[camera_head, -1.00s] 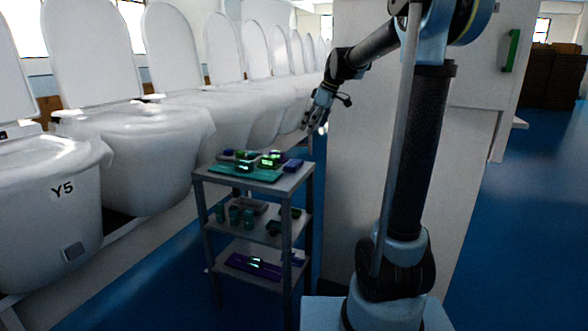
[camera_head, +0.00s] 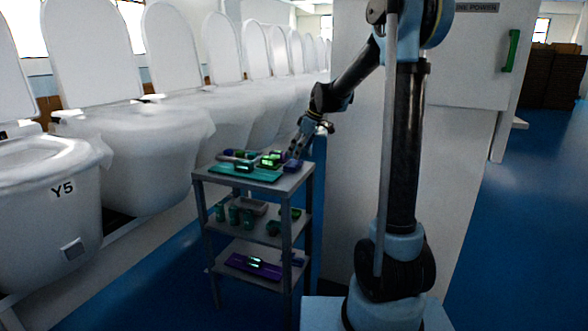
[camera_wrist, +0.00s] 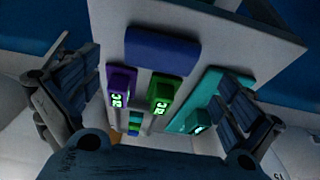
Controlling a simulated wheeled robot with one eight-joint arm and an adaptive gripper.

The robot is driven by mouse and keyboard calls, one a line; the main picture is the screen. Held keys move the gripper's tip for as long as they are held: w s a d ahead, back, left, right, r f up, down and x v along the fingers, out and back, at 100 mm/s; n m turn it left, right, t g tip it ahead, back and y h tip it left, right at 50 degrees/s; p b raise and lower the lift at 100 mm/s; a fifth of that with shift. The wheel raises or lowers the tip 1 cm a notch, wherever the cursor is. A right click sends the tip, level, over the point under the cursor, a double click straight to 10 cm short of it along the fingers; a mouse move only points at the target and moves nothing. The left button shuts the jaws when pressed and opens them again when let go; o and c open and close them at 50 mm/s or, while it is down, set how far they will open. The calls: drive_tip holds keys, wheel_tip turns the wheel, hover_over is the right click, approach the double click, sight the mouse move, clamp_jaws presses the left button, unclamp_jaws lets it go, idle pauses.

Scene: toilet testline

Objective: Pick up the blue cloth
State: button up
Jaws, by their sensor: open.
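The blue cloth (camera_wrist: 162,50) is a flat, dark blue rounded rectangle lying on the grey cart top, near its edge in the wrist view. In the head view it is a small dark blue patch (camera_head: 293,166) at the right of the cart top. My gripper (camera_wrist: 155,98) is open and empty, its fingers spread wide to left and right in the wrist view. In the head view my gripper (camera_head: 297,147) is just above the right back part of the cart top, close over the cloth. I cannot tell the exact gap between them.
On the cart top (camera_wrist: 208,35) are a purple block (camera_wrist: 121,85), a green block (camera_wrist: 160,92) and a teal tray (camera_wrist: 207,102). Lower shelves hold more items. Toilets (camera_head: 150,140) line the left; a white cabinet (camera_head: 350,190) stands to the right of the cart.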

sight(294, 162)
drive_tip(key=shift+x, duration=2.75)
drive_tip(key=shift+d, duration=0.1)
drive_tip(key=c, duration=0.8)
